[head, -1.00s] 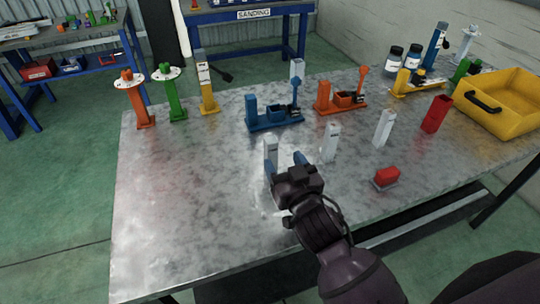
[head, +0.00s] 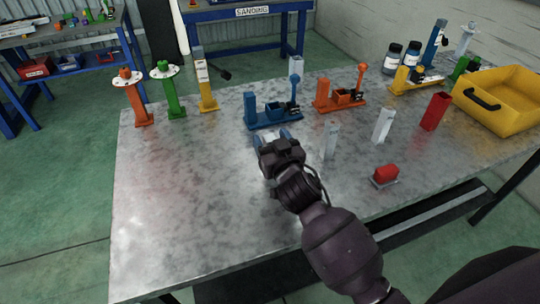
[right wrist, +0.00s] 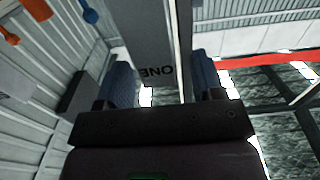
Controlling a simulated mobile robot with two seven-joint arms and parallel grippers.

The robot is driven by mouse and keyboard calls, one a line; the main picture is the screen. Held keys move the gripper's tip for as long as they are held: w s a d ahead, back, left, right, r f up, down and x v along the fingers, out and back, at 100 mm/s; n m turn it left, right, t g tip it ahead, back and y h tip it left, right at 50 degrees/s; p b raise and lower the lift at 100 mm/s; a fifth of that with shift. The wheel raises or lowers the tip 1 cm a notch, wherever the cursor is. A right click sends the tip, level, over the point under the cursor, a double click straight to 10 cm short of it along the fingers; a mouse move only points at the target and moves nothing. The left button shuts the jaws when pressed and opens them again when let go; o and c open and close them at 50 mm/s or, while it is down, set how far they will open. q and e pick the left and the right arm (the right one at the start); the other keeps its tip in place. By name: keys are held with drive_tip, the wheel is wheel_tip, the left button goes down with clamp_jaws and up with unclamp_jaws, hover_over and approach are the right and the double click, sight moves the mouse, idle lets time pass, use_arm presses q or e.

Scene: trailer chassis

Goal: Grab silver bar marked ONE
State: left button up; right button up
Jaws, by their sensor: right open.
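The silver bar marked ONE (right wrist: 152,45) shows in the right wrist view, standing between the two blue finger pads of my right gripper (right wrist: 163,80), with its lettering facing the camera upside down. The gripper is open, with a finger on each side of the bar. In the head view my right gripper (head: 270,138) is over the bar's place on the metal table (head: 190,190), and its body hides most or all of the bar. Whether either pad touches the bar I cannot tell. My left gripper is not in view.
Two other silver bars (head: 331,141) (head: 383,125) and a red bar (head: 435,113) stand to the right. A red block (head: 385,175) lies near the front edge. A blue fixture (head: 273,115) stands just behind my gripper. A yellow bin (head: 500,100) is far right. The table's left front is clear.

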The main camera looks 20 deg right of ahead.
clamp_jaws()
drive_tip(key=shift+r, duration=0.1)
idle(0.3)
